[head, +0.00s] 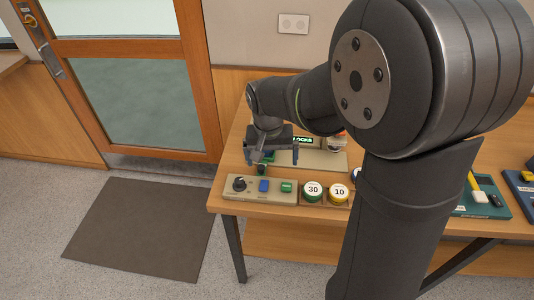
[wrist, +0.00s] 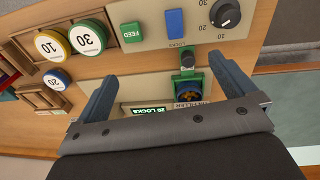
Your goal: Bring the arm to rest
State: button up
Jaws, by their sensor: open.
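My gripper (head: 269,152) hangs over the left end of the wooden table (head: 226,201), just behind a beige control panel (head: 254,196). In the wrist view my gripper (wrist: 160,88) has its two fingers wide apart with nothing held between them. A green device with a dark knob (wrist: 188,70) lies between or below the fingers; the contact, if any, cannot be told. The panel carries a dark dial (wrist: 225,14), a blue switch (wrist: 175,23) and a green FEED button (wrist: 132,33).
Round pucks stand right of the panel: a green-rimmed 30 (head: 313,190) and a yellow-rimmed 10 (head: 338,193). A lit display reading "20 LOCKS" (head: 303,139) is behind. Green (head: 489,205) and blue (head: 522,190) trays lie at right. A floor mat (head: 142,227) and door (head: 140,75) are left.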

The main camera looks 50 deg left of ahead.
jog(key=s+a+r+n+t, duration=0.1)
jog(key=s+a+r+n, duration=0.15)
jog(key=r+n, duration=0.35)
jog(key=s+a+r+n+t+y, duration=0.1)
jog(key=s+a+r+n, duration=0.15)
jog(key=r+n, duration=0.35)
jog(key=s+a+r+n+t, duration=0.1)
jog(key=s+a+r+n, duration=0.2)
jog(key=r, duration=0.5)
jog(key=w+f+n, duration=0.1)
jog(key=w+f, duration=0.2)
jog(key=f, duration=0.6)
jog(key=shift+w+d+n, duration=0.15)
jog(key=shift+w+n, duration=0.15)
jog(key=v, duration=1)
jog(key=shift+s+d+f, duration=0.1)
jog(key=shift+f, duration=0.05)
